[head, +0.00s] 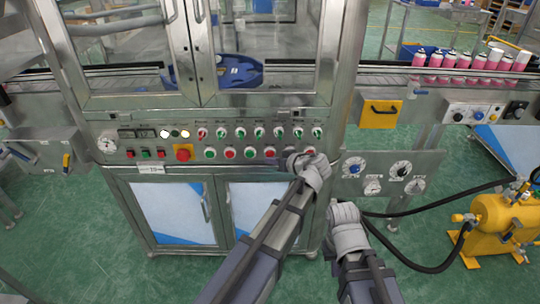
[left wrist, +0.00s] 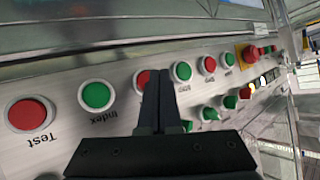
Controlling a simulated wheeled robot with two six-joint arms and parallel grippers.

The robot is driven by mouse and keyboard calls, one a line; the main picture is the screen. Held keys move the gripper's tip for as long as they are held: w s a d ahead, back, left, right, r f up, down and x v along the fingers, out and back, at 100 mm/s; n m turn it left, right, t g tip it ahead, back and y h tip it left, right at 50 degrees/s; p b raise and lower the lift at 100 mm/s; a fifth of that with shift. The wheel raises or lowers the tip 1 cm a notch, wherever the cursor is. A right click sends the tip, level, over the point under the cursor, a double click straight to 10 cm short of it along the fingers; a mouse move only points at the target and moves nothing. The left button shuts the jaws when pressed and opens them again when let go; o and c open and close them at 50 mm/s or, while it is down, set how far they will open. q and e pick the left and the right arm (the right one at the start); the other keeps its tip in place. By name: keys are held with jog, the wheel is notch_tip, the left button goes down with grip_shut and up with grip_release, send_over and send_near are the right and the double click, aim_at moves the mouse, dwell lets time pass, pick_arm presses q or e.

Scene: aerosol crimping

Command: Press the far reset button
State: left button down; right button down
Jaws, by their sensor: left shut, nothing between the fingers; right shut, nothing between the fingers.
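The control panel (head: 240,135) carries a lower row of green and red push buttons. My left gripper (head: 293,160) is at the right part of this row and hides some buttons. In the left wrist view, its closed fingers (left wrist: 158,85) point at the panel and partly cover a red button (left wrist: 142,80); I cannot tell whether they touch it. Beside it are a green button labelled Index (left wrist: 97,95), a red one labelled Test (left wrist: 29,114) and another green button (left wrist: 183,72). I cannot read a reset label. My right gripper (head: 345,213) is shut and empty, right of the cabinet's lower doors.
A red emergency stop (head: 183,153) on yellow is left of the button row. Selector switches (head: 260,133) run above it. A gauge plate (head: 385,175) stands to the right. A yellow tank (head: 500,228) with black hoses is at the far right. Pink cans (head: 450,62) stand on the conveyor.

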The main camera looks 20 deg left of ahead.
pick_arm(q)
jog(key=shift+w, duration=0.1)
dwell(0.3)
jog(key=shift+w+a, duration=0.1)
jog(key=shift+w, duration=0.2)
jog(key=shift+w+a, duration=0.1)
jog(key=shift+w, duration=0.3)
dwell(0.7)
jog(key=shift+s, duration=0.1)
jog(key=shift+s+d, duration=0.2)
jog(key=shift+s, duration=0.5)
jog(key=shift+s, duration=0.1)
jog(key=s, duration=0.2)
jog(key=s+d, duration=0.1)
jog(key=s, duration=0.1)
jog(key=shift+s+d, duration=0.2)
jog(key=shift+s, duration=0.15)
dwell(0.5)
